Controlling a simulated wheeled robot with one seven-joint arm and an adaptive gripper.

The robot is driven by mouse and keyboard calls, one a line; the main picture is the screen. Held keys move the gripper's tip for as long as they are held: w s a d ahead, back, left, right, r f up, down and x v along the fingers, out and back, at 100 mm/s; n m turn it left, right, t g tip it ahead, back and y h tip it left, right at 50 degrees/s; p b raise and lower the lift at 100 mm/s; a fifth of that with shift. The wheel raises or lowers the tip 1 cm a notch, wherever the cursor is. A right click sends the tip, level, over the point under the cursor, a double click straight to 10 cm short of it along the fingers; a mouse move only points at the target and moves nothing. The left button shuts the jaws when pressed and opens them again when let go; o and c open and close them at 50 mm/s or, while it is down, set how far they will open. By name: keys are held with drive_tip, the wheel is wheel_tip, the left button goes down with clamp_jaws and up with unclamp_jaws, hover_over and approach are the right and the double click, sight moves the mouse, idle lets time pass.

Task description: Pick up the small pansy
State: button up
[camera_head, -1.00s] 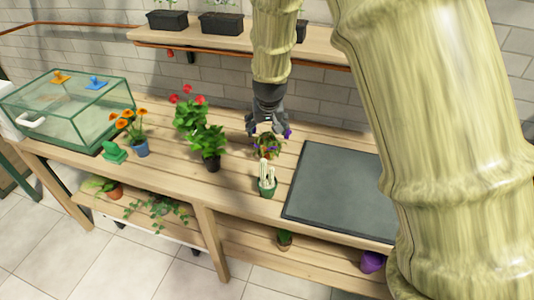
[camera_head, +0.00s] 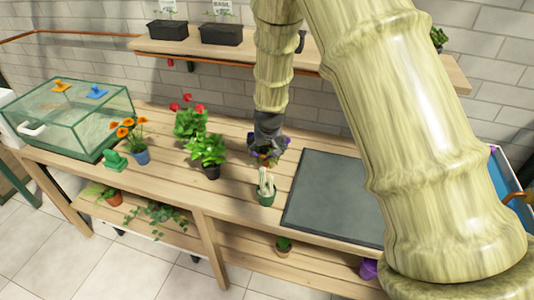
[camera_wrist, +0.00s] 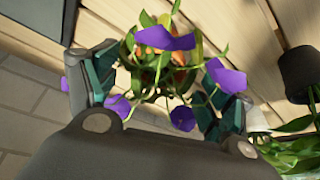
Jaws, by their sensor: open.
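The small pansy has purple flowers and green leaves and stands on the wooden bench. In the head view the pansy (camera_head: 264,161) is mostly hidden under my gripper (camera_head: 268,150). In the wrist view the pansy (camera_wrist: 165,40) shows purple petals, green leaves and some orange between my fingers and beyond them. In that view my gripper (camera_wrist: 158,92) is open, with one finger on each side of the plant. Some petals lie close to the right finger; I cannot tell whether they touch. The pot is mostly hidden by the leaves.
A cactus in a green pot (camera_head: 266,190) stands just in front of the pansy. A dark mat (camera_head: 335,200) lies to the right. A leafy plant in a black pot (camera_head: 208,155) and a red-flowered plant (camera_head: 190,120) stand left. A shelf (camera_head: 340,62) runs behind.

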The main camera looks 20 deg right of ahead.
sight(267, 151)
drive_tip(key=shift+p+x, duration=0.3)
drive_tip(key=shift+x, duration=1.35)
drive_tip(key=shift+s+d, duration=0.1)
drive_tip(key=shift+s, duration=0.05)
drive_tip(key=shift+c, duration=0.2)
drive_tip(key=c, duration=1.2)
